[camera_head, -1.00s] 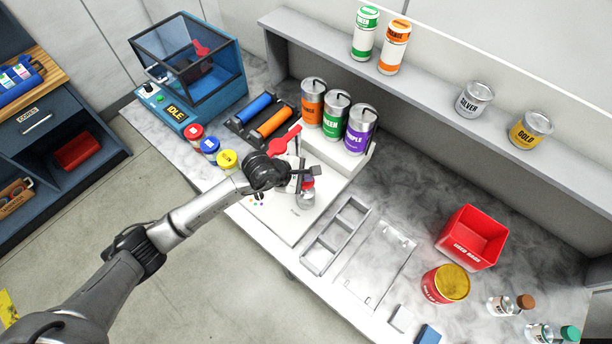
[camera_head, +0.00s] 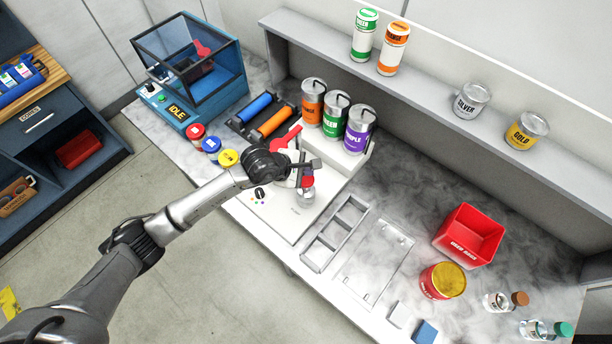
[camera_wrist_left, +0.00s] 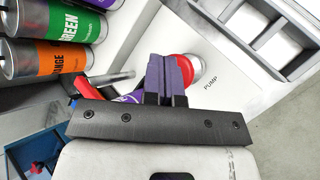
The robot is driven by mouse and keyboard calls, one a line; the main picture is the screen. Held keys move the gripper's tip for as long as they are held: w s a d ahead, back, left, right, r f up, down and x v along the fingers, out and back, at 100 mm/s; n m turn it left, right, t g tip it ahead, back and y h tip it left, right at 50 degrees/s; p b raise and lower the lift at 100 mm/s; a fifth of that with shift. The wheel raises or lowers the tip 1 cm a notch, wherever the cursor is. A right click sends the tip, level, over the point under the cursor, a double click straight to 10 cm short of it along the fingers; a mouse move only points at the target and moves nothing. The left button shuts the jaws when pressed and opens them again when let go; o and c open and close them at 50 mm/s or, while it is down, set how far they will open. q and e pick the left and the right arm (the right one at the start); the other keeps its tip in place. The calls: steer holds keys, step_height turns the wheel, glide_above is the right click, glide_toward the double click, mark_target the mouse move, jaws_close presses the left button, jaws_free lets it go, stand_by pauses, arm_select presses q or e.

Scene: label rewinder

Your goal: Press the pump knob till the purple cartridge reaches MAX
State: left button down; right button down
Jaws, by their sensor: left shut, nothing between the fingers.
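My left gripper (camera_head: 308,166) is over the white pump station (camera_head: 297,218), with its fingers shut and empty. In the left wrist view its closed fingers (camera_wrist_left: 168,78) overlap the red pump knob (camera_wrist_left: 190,68), beside the printed word PUMP. I cannot tell whether they touch. In the head view the red knob (camera_head: 307,182) shows just below the fingers, on a silver pump body (camera_head: 307,194). A purple piece (camera_wrist_left: 131,97), possibly the cartridge, shows partly behind the gripper. Its level and any MAX mark are hidden. The purple tank (camera_head: 358,130) stands behind. My right gripper is not in view.
Orange (camera_head: 312,101) and green (camera_head: 335,113) tanks stand beside the purple one, with a red lever (camera_head: 286,138) near my gripper. A divided tray (camera_head: 335,233) lies to the right. A red bin (camera_head: 470,235) and red can (camera_head: 442,281) stand farther right.

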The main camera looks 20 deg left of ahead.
mark_target(306, 181)
arm_select(q)
steer(key=shift+r+p, duration=0.8)
steer(key=shift+r, duration=1)
